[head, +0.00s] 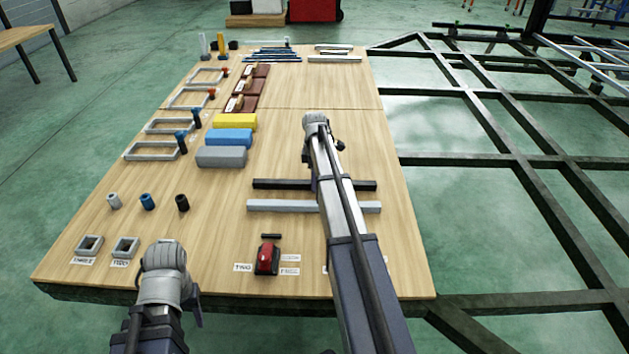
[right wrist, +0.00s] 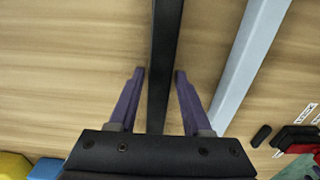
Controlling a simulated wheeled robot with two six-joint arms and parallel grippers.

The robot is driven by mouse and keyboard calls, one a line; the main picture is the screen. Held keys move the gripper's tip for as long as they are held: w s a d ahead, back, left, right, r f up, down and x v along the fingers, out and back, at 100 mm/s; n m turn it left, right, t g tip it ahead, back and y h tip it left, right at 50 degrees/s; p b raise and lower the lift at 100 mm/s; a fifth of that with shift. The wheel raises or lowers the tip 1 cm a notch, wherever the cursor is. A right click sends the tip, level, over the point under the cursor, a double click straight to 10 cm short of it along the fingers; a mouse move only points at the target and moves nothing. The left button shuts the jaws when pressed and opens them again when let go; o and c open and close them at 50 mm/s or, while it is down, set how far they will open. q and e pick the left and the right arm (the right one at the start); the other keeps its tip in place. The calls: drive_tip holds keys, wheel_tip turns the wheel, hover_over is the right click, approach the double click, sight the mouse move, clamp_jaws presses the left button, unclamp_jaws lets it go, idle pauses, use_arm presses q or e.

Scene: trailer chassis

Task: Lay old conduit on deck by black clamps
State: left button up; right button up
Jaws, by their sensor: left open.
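A black bar (head: 275,184) and a longer light-grey bar (head: 280,206) lie parallel on the wooden deck; neither is marked, so I cannot tell which is the old conduit. My right arm reaches over both, hiding their middles and its own fingertips in the head view. In the right wrist view my right gripper (right wrist: 155,74) is open, its fingers on either side of the black bar (right wrist: 163,40); the grey bar (right wrist: 248,60) lies outside, to the right. My left gripper (head: 166,275) is at the front left, its fingertips hidden. I cannot make out black clamps.
A red-and-black device (head: 267,259) sits among labels at the front. Yellow, blue and grey blocks (head: 221,157) stand left of the bars, with rectangular frames (head: 152,151) and small cylinders (head: 147,201) further left. A dark steel chassis (head: 520,160) lies to the right.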

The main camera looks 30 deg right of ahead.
drive_tip(key=shift+o, duration=0.9)
wheel_tip(320, 180, up, 12)
drive_tip(key=p, duration=1.2)
drive_tip(key=shift+r, duration=0.15)
drive_tip(key=s+a+m, duration=0.2)
drive_tip(key=s+a, duration=0.4)
drive_tip(key=a, duration=0.6)
drive_tip(key=s+a+m, duration=0.2)
drive_tip(key=s+a, duration=0.5)
drive_tip(key=a, duration=0.6)
drive_tip(key=s+a+m+h, duration=0.1)
drive_tip(key=s+a+m, duration=0.2)
drive_tip(key=s+a, duration=0.9)
drive_tip(key=shift+s+m, duration=0.4)
drive_tip(key=shift+s, duration=0.8)
